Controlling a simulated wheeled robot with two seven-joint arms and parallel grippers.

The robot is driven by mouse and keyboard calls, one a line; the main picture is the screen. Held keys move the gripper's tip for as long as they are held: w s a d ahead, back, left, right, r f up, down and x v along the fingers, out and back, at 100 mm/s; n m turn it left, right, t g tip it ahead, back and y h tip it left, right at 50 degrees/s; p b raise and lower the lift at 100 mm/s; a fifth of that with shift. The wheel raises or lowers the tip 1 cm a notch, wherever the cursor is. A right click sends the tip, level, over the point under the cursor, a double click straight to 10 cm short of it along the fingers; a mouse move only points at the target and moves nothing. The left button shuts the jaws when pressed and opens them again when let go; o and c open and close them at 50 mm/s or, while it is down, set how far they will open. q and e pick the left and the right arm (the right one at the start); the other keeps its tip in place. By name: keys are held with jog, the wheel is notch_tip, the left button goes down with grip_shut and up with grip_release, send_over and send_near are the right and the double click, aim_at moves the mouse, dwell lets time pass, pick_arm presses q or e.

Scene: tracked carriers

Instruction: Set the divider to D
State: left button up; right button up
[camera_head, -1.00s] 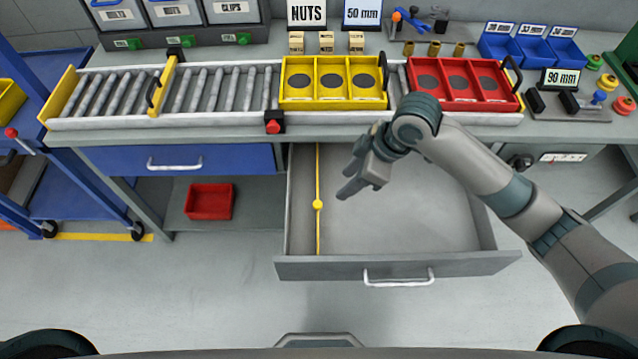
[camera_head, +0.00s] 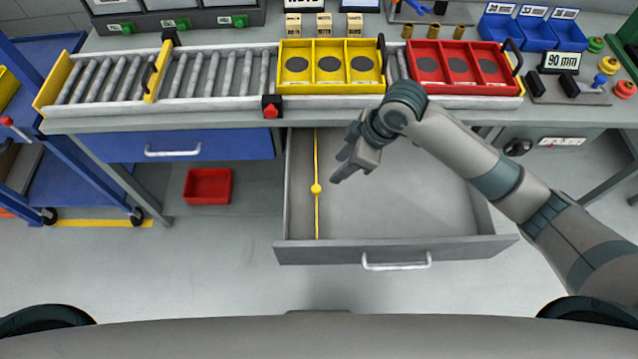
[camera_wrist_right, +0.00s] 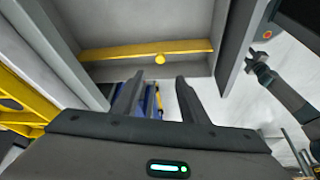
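The yellow divider (camera_head: 317,213) with a round yellow knob (camera_head: 316,188) stands across the open grey drawer (camera_head: 400,249), near its left end. No letter marks can be read in the drawer. My right gripper (camera_head: 340,172) is over the drawer, to the right of the divider and apart from it. In the right wrist view the divider (camera_wrist_right: 120,52) and its knob (camera_wrist_right: 160,59) lie beyond the two fingers (camera_wrist_right: 155,88), which are spread with nothing between them. My left gripper is not in view.
A yellow carrier (camera_head: 283,85) and a red carrier (camera_head: 414,88) sit on the roller conveyor (camera_head: 215,102) above the drawer. A closed blue drawer (camera_head: 235,147) is to the left. A red bin (camera_head: 208,187) lies below it. A blue cart (camera_head: 75,190) stands at far left.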

aim_at(317, 188)
jog(key=p+x, duration=0.2)
jog(key=x, duration=1.2)
jog(key=shift+f, duration=0.1)
grip_shut()
